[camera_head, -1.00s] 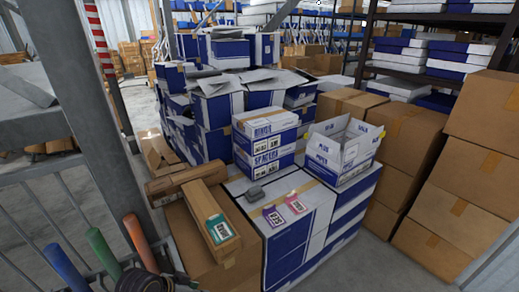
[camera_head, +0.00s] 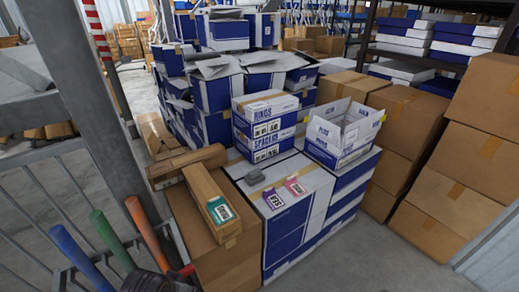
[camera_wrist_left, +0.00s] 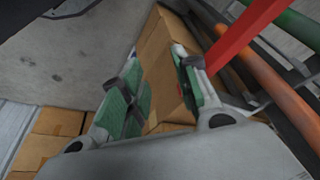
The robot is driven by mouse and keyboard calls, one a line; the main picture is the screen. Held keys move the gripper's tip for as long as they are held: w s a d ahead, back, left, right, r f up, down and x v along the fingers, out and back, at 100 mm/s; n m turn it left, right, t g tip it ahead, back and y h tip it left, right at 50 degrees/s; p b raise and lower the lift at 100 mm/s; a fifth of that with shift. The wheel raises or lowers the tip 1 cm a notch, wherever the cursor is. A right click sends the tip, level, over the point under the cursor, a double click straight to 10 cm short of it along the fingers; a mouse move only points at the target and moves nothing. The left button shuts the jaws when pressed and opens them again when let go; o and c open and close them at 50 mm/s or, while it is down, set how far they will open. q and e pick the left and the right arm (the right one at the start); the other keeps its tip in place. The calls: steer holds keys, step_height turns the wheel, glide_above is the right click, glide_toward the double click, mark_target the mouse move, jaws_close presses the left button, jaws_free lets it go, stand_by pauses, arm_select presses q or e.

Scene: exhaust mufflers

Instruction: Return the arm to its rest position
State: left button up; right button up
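My left gripper (camera_wrist_left: 157,85) shows in the left wrist view, with its two green-padded fingers spread apart. I see nothing held between them. A brown cardboard box (camera_wrist_left: 165,60) lies beyond the fingers; I cannot tell how far away it is. My right gripper is in no view.
Blue (camera_head: 75,252), green (camera_head: 112,240) and orange (camera_head: 145,232) handles stand at the lower left, beside a grey post (camera_head: 85,110). Blue-and-white boxes (camera_head: 300,215) fill the middle. Brown cartons (camera_head: 455,160) are stacked at right. Some floor (camera_head: 365,262) is clear at front right.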

arm_select(q)
step_height(320, 180, down, 30)
steer(key=s+a+g+p, duration=0.1)
steer(key=s+a+p, duration=0.1)
steer(key=s+a+f, duration=0.4)
steer(key=s+f, duration=0.5)
steer(key=s, duration=0.1)
steer(key=s+a+f+g+y+p, duration=0.1)
steer(key=s+a+f, duration=0.3)
steer(key=s+f, duration=0.5)
steer(key=shift+s+a+m, duration=0.2)
steer(key=shift+s+m, duration=0.1)
steer(key=shift+s, duration=0.5)
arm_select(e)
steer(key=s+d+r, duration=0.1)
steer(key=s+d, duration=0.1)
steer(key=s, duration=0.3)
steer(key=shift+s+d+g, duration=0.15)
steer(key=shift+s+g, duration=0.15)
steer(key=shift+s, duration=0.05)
arm_select(q)
steer(key=shift+f, duration=0.1)
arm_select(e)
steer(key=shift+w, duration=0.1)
